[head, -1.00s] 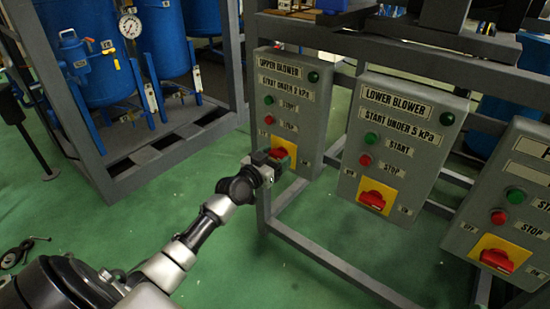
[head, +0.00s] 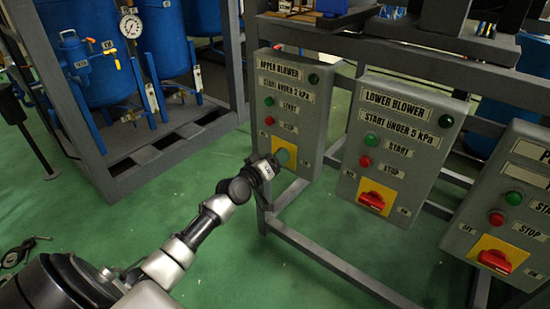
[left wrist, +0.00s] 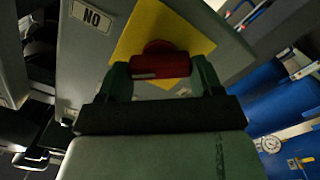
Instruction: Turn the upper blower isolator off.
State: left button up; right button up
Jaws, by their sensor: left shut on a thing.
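The upper blower panel (head: 293,100) is a grey box with a green and a red button. Its isolator has a red handle (left wrist: 160,66) on a yellow plate (left wrist: 168,30), low on the panel. My left gripper (left wrist: 162,76) has its green fingers on both ends of the red handle and is shut on it. In the head view the left gripper (head: 282,159) covers the handle, and only part of the yellow plate shows. An upside-down ON label (left wrist: 91,16) is at the upper left of the wrist view. My right gripper is not in view.
The lower blower panel (head: 395,135), with its own red handle (head: 372,200), is just to the right. A third panel (head: 510,180) stands further right. Grey frame bars run below the panels. Blue tanks (head: 100,50) stand at the left.

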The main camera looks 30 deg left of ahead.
pick_arm(q)
jog(key=shift+f+n+p, duration=0.2)
jog(key=shift+n+p, duration=0.15)
jog(key=shift+n, duration=4.65)
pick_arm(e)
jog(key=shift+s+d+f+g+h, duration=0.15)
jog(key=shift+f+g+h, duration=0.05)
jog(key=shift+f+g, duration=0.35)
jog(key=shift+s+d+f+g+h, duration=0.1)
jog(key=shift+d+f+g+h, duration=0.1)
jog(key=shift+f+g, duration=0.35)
pick_arm(q)
jog(key=shift+a, duration=0.1)
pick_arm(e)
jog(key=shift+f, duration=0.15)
pick_arm(q)
jog(key=o, duration=0.9)
jog(key=shift+o, duration=0.2)
